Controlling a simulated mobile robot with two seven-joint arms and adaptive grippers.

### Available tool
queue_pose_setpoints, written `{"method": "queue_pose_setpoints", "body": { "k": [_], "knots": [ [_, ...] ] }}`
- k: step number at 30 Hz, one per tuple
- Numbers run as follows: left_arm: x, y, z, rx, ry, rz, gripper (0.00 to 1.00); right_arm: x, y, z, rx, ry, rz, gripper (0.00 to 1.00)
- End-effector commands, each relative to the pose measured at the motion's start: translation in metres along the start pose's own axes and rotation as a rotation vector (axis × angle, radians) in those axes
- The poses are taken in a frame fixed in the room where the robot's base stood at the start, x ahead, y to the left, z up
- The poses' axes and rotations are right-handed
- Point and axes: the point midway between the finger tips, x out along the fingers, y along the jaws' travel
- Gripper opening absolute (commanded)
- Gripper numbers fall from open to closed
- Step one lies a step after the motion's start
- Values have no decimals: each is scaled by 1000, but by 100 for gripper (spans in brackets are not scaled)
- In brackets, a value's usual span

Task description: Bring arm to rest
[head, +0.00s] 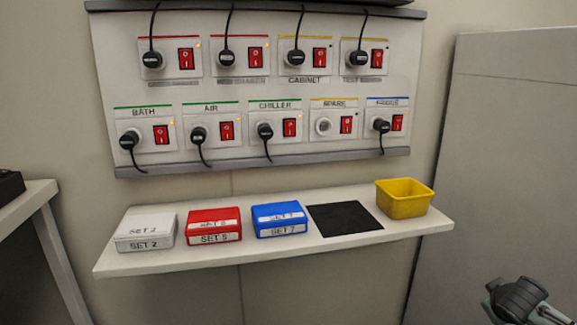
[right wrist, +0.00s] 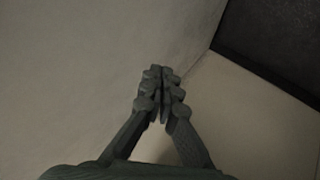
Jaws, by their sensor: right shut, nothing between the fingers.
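My right gripper (right wrist: 160,90) is shut and empty in the right wrist view, its fingertips together in front of bare pale surfaces. In the head view, part of my right arm shows at the lower right corner, in front of the grey cabinet side and apart from the shelf. I cannot make out the fingertips there. My left gripper is not in view.
A white shelf (head: 270,252) holds white (head: 147,231), red (head: 213,225) and blue (head: 280,219) boxes, a black mat (head: 345,219) and a yellow bin (head: 404,198). A socket panel (head: 250,90) with plugs hangs above. A grey cabinet (head: 510,160) stands right.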

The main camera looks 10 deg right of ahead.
Motion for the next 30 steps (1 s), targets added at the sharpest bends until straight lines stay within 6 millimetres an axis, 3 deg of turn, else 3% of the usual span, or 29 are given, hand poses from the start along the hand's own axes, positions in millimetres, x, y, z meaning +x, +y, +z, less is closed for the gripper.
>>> {"method": "queue_pose_setpoints", "body": {
  "k": [1,3,13,23,30],
  "knots": [
    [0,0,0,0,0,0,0,5,-8,28,-91,-27,8,0],
    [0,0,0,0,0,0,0,10,-16,56,-202,-51,17,0],
    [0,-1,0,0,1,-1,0,12,-42,169,-645,-137,17,0],
    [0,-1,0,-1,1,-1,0,-4,-159,214,-387,-184,-188,0],
    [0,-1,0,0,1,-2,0,-43,-274,234,-161,-234,-382,0]
  ]
}}
